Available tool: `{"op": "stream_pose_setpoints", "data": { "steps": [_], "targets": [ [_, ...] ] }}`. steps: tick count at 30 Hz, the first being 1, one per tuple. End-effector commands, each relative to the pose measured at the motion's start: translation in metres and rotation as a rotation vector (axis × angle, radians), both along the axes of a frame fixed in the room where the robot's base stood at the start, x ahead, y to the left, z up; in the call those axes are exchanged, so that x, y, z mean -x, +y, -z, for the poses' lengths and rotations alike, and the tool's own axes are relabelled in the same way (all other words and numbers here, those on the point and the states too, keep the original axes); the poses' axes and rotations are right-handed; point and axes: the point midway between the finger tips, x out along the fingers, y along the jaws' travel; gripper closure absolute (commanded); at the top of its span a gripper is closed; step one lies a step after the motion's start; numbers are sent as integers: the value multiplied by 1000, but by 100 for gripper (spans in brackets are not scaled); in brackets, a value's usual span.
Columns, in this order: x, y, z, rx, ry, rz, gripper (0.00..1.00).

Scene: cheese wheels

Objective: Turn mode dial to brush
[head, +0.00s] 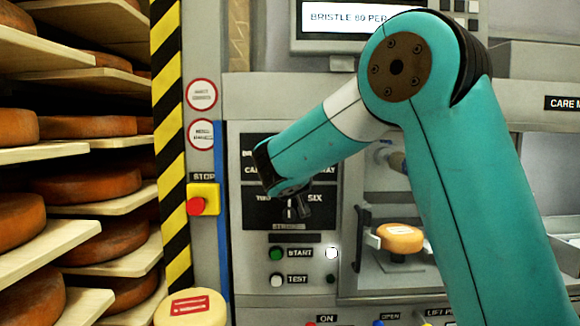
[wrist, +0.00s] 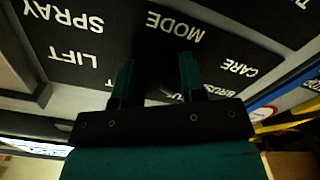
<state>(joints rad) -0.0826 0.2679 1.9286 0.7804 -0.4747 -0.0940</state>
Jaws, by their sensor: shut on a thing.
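The black mode panel (head: 253,141) is mostly covered by my arm in the head view; only parts of the brush, care and spray labels show. In the wrist view the panel (wrist: 142,46) appears upside down, with MODE ahead of the fingertips, LIFT and SPRAY to the left, and CARE and a partly covered BRUSH to the right. My gripper (wrist: 157,72) is at the panel, its two teal fingers either side of the mode dial's place, shut on the dial. The dial itself is too dark and covered to read its pointer.
Below is the strokes dial between TWO and SIX, partly covered by my wrist. Start (head: 277,254) and test (head: 277,280) buttons sit lower. A red stop button (head: 196,206) is left. A cheese wheel (head: 400,238) sits in the bay right; shelves of cheese stand far left.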

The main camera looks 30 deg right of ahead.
Motion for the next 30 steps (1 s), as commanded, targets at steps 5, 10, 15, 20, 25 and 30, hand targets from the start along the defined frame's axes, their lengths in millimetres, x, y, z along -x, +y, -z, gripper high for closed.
{"op": "stream_pose_setpoints", "data": {
  "steps": [5,10,15,20,25,30],
  "targets": [
    [0,-1,0,42,28,2,85],
    [0,-1,0,59,40,2,85],
    [0,-1,0,61,41,2,85],
    [0,-1,0,59,41,3,85],
    [0,-1,0,59,40,1,37],
    [0,0,0,59,40,1,37]
  ]
}}
